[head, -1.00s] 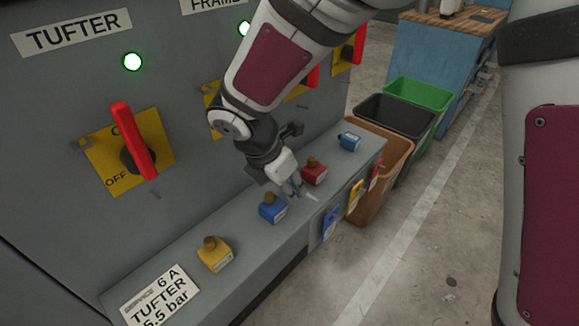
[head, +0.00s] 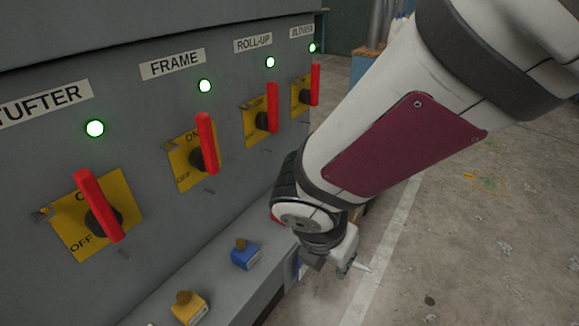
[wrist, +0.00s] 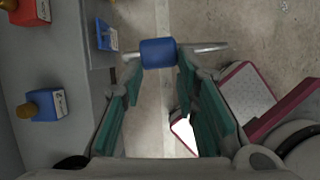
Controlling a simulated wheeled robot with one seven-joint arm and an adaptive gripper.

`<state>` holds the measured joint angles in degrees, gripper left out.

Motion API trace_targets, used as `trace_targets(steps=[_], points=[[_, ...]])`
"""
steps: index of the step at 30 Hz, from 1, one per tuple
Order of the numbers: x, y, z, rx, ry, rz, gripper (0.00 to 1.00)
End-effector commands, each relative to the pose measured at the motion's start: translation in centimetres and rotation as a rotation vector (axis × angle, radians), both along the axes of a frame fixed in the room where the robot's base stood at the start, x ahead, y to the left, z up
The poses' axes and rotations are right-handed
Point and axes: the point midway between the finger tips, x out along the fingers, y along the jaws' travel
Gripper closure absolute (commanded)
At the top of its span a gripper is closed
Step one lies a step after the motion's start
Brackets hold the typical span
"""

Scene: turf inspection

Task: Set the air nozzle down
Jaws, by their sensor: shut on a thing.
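The air nozzle (wrist: 158,52) has a blue body and a thin grey metal tube that sticks out to both sides in the wrist view. My gripper (wrist: 158,68) is shut on its blue body between teal-padded fingers. In the head view my gripper (head: 347,266) hangs off the front edge of the machine's ledge, with the nozzle's pale tip (head: 363,267) pointing right. The rest of the nozzle is hidden there by my wrist. In the wrist view it is over the floor, right of the ledge.
The grey ledge (head: 215,268) carries a yellow block (head: 188,308) and a blue block (head: 245,254) with brass knobs; a red block (wrist: 30,12) shows in the wrist view. A blue tag (wrist: 107,37) hangs on the ledge's front. Red-handled switches line the panel. Open floor lies right.

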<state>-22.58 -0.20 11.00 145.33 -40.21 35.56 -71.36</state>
Motion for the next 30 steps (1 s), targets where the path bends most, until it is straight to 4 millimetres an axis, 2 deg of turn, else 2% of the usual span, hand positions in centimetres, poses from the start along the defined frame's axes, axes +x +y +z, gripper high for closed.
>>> trace_targets(steps=[1,15,20,23,26,30], points=[[0.1,-0.3,-0.5,0.000,-0.005,-0.003,1.00],[-1.4,-1.5,-0.4,0.003,0.004,-0.004,1.00],[-1.0,-1.8,-0.5,0.003,0.008,-0.108,1.00],[-0.1,-2.2,-0.7,0.002,0.011,-0.290,1.00],[1.2,-2.8,-1.1,0.002,0.013,-0.565,1.00],[3.4,-4.2,-2.0,0.001,0.011,-1.051,1.00]])
